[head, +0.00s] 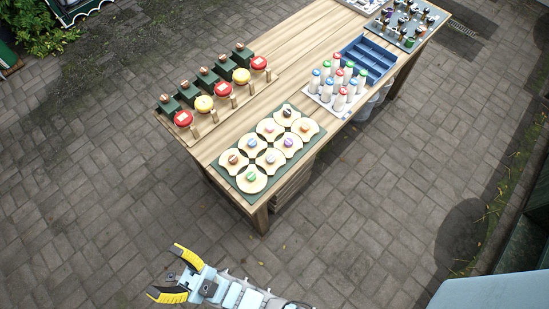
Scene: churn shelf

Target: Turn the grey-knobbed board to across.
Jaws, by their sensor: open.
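Several pale round or lobed boards, each with a coloured knob, lie on a dark green base (222,172) at the near end of the wooden table. A board with a greyish knob (270,158) is in the near right part of the group. A second board, with a blue-grey knob (251,143), lies up and left of it. The knobs are too small to tell their exact colours or which way they point. My gripper (166,271) has yellow-tipped fingers spread wide. It is open and empty, off the table at the lower left, well apart from the boards.
White bottles with coloured caps (336,85) and a blue crate (370,57) stand to the right.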

